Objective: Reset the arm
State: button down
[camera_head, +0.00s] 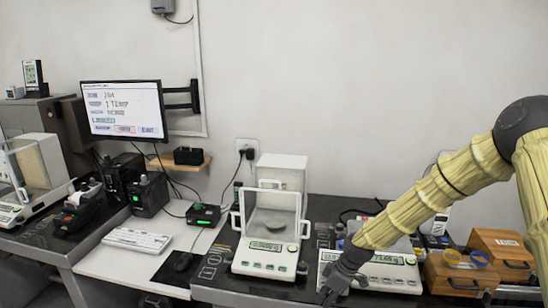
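My arm, in a yellowish ribbed cover, reaches in from the right edge of the head view and slopes down to the left. My gripper (333,291) is at its lower end, dark and pointing down. It is in front of the left part of a white balance (395,277) on the dark table and partly hides it. The fingers are small and dark, and I cannot see whether they are open or shut or hold anything.
A balance with a glass draft shield (270,225) stands left of my gripper. Wooden boxes (500,255) are at the right. Another shielded balance (35,170) is far left.

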jog(key=s+a+f+m+h, duration=0.1)
jog(key=s+f+m, duration=0.2)
jog(key=s+f, duration=0.6)
jog(key=s+f+m, duration=0.3)
jog(key=s+f, duration=0.4)
jog(key=s, duration=0.4)
jog(key=s+d+f+m+h, duration=0.1)
jog(key=s+d+m, duration=0.2)
jog(key=s, duration=0.7)
jog(key=s+d+f+m+h, duration=0.1)
jog(key=s+d+m, duration=0.3)
jog(key=s, duration=0.7)
jog(key=shift+s+f+h, duration=0.3)
jog(key=shift+f+h, duration=0.1)
jog(key=shift+f, duration=0.1)
